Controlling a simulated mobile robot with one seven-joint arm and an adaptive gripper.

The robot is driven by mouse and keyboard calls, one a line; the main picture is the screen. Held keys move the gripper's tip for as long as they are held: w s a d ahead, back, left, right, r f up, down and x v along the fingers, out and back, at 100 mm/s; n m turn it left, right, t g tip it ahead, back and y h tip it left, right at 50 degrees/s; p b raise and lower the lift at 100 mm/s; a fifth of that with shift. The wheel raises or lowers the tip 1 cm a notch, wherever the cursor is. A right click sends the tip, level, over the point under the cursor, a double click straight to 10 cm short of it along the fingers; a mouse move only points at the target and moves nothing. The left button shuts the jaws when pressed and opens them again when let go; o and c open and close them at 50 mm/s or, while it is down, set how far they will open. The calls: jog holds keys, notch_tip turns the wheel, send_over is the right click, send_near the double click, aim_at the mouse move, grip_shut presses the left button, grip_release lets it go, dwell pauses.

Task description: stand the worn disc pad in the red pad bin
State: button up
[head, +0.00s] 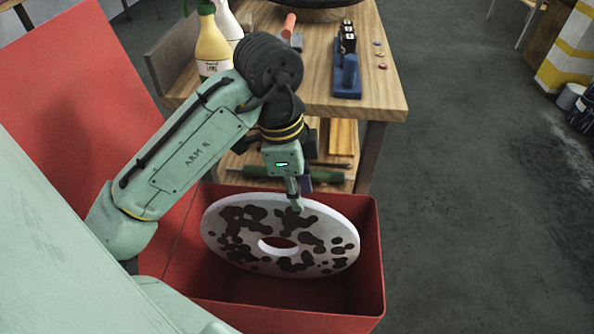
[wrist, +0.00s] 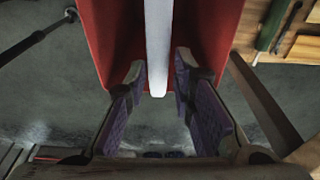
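The worn disc pad (head: 240,258), white with dark blotches and a central hole, is at the red pad bin (head: 350,316), within its rim as seen in the head view. In the wrist view the pad (wrist: 158,45) shows edge-on, upright, between two red bin walls (wrist: 112,40). My gripper (head: 297,205) is at the pad's top edge. In the wrist view my gripper (wrist: 160,80) has a finger on each side of the pad's rim, with narrow gaps showing. The fingers look open around it. Whether the pad's bottom touches the bin floor is hidden.
A wooden workbench (head: 385,95) stands behind the bin, with spray bottles (head: 212,45) and a blue tool (head: 347,80) on top. A green roll (head: 320,175) lies on its lower shelf. A large red panel (head: 70,85) is at left.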

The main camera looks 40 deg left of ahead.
jog(key=o, duration=0.3)
jog(key=shift+o, duration=0.2)
notch_tip(320, 180, up, 12)
jog(key=a, duration=0.1)
jog(key=shift+s+a, duration=0.3)
jog(key=shift+s, duration=0.15)
jog(key=shift+f, duration=0.1)
dwell(0.4)
